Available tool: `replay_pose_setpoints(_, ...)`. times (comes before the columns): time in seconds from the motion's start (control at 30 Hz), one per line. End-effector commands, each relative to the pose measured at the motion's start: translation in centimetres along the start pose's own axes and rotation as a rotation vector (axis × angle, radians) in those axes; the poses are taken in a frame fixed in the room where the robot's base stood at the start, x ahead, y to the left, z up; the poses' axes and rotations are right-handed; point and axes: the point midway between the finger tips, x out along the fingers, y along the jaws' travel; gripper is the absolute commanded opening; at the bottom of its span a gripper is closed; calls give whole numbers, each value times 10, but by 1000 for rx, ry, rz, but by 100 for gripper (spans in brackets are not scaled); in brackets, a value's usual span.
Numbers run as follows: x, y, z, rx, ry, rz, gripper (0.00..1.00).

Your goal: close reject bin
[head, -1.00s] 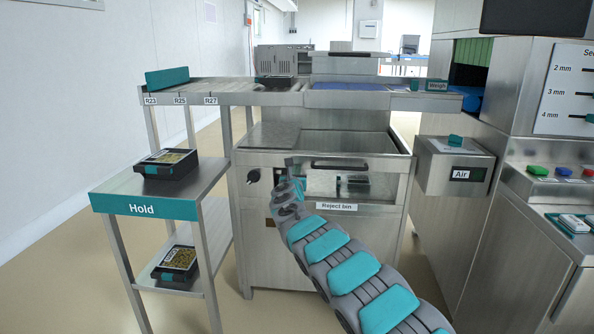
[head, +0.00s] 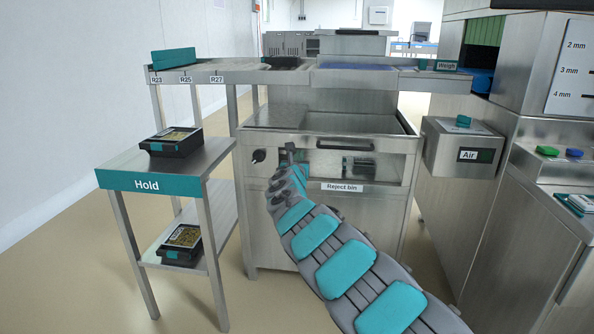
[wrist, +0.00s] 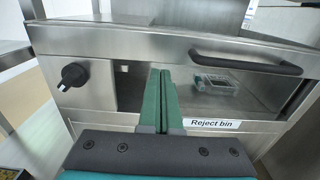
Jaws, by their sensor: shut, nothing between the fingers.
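The reject bin (head: 318,220) is a steel cabinet with a dark bar handle (head: 345,145) along the top of its front and a window below it. My gripper (head: 290,148) is in front of the bin's upper front, left of the handle. In the wrist view my gripper (wrist: 161,75) has its green fingers together and empty, pointing at the front between a black knob (wrist: 73,75) and the handle (wrist: 245,62).
A Hold stand (head: 147,182) with black trays on two levels is at left. A steel shelf (head: 230,72) runs behind the bin. The Air box (head: 458,150) and a large steel machine (head: 540,220) stand at right. Floor shows at lower left.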

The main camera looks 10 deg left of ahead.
Motion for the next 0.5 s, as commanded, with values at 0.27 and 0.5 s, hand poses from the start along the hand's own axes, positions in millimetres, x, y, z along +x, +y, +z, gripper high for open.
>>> replay_pose_setpoints(0.27, -25, -1, -2, -5, 0, -2, 0)
replay_pose_setpoints(0.5, -45, 0, -1, -5, 1, 1, 0)
